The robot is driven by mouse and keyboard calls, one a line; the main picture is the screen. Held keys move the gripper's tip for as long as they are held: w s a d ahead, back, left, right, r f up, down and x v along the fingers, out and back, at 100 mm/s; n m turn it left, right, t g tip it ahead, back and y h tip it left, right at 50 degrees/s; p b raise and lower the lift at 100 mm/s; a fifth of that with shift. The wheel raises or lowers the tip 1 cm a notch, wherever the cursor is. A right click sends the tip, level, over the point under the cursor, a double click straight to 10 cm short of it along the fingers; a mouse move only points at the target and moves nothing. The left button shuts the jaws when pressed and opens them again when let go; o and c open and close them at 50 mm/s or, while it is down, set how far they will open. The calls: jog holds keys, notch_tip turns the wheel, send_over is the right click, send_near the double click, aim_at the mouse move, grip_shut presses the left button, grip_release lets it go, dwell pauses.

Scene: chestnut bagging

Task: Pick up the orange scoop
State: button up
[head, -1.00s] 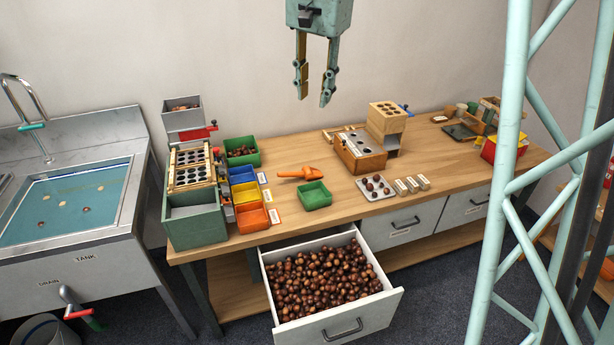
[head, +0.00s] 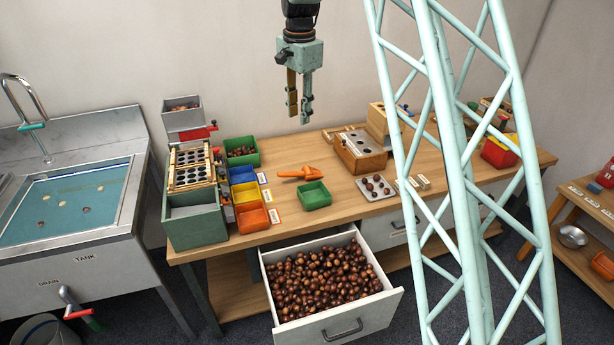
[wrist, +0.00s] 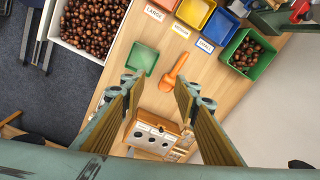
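The orange scoop (head: 301,174) lies flat on the wooden bench, just behind the green tray (head: 314,195). In the wrist view the scoop (wrist: 173,73) shows between and beyond my fingers, with the green tray (wrist: 143,58) to its left. My gripper (head: 299,117) is open and empty, pointing down, in the air well above the bench and the scoop. In the wrist view the two fingers of my gripper (wrist: 156,85) stand wide apart.
An open drawer full of chestnuts (head: 333,326) juts out in front. Yellow, blue and orange bins (head: 249,214) stand left of the scoop, a green chestnut box (head: 241,139) behind them. A wooden block with holes (head: 374,165) stands to the right.

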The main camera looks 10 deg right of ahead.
jog(key=w+f+m, duration=0.2)
jog(key=w+f, duration=0.3)
jog(key=f, duration=0.4)
jog(key=w+f+m, duration=0.1)
jog(key=w+f, duration=0.5)
jog(key=f, duration=0.4)
jog(key=shift+w+f+m+g, duration=0.15)
jog(key=shift+f+m+g, duration=0.05)
jog(key=shift+m+g, duration=0.2)
jog(key=b, duration=0.2)
send_over(295, 172)
jog(key=shift+a+f, duration=0.1)
jog(key=shift+f, duration=4.2)
jog(key=shift+f+b, duration=0.65)
jog(key=shift+f, duration=1.95)
jog(key=shift+c, duration=0.3)
grip_shut()
jog(key=shift+r, duration=0.1)
jog(key=shift+r+p, duration=1.15)
jog(key=shift+r, duration=3.8)
